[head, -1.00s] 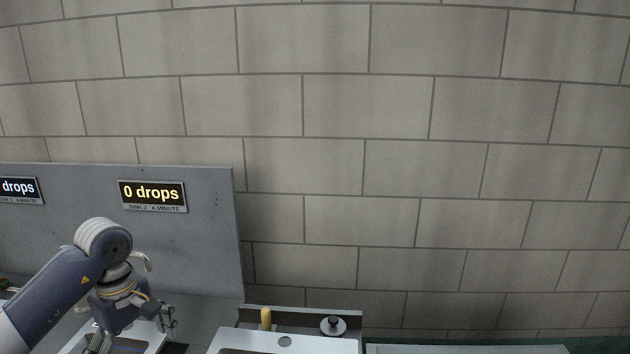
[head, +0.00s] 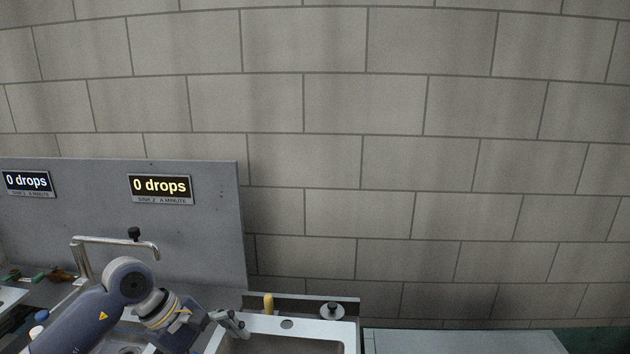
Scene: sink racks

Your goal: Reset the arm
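My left arm comes in from the lower left, bent at a rounded joint. My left gripper (head: 236,323) points to the right, at the left rim of a white sink (head: 256,325). Its fingers are small and seen from the side, so I cannot tell how far apart they are. No object shows between them. My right arm and gripper are not in the head view.
A bent tap (head: 115,241) stands behind my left arm. A grey back panel carries two "0 drops" signs (head: 160,187). A yellow-handled thing (head: 268,303) and a round stopper-like thing (head: 332,310) sit behind the sink. A pale flat surface (head: 465,341) lies at the right.

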